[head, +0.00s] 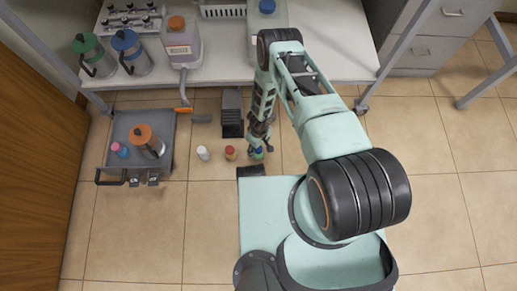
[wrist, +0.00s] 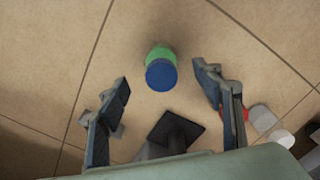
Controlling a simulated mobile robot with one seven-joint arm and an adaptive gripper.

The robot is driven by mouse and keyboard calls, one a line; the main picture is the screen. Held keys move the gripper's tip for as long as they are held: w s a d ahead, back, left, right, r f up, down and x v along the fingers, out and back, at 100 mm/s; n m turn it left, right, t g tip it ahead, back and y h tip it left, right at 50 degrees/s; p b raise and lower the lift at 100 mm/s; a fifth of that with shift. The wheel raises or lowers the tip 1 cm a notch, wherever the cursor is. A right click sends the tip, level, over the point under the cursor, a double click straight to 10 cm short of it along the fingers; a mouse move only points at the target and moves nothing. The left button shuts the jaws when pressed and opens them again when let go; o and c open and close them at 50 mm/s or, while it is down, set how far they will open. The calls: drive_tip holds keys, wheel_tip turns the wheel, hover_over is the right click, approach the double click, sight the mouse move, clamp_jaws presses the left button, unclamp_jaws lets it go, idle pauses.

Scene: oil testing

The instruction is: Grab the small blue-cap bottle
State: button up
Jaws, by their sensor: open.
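The small blue-cap bottle (wrist: 161,75) has a green body and stands on the tiled floor, its cap toward the camera in the wrist view. In the head view the bottle (head: 257,154) is small and partly covered by my gripper (head: 260,143). In the wrist view my gripper (wrist: 161,82) is open, with one finger on each side of the bottle in the picture. Gaps show on both sides, and no finger appears to touch it. How far the fingertips are above or short of it is hard to tell.
A red-capped bottle (head: 231,152) and a white bottle (head: 203,153) stand close to the left. A dark block (head: 231,115) lies behind them. A grey tray (head: 118,172) holds an orange-topped container (head: 146,140). A table (head: 225,64) with larger bottles stands behind.

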wheel_tip(320, 180, down, 5)
drive_tip(key=b, duration=0.3)
drive_tip(key=shift+a+f, duration=0.1)
drive_tip(key=shift+a, duration=0.05)
drive_tip(key=shift+c, duration=0.4)
drive_tip(key=c, duration=1.3)
drive_tip(key=shift+r, duration=0.2)
drive_tip(key=shift+c, duration=0.2)
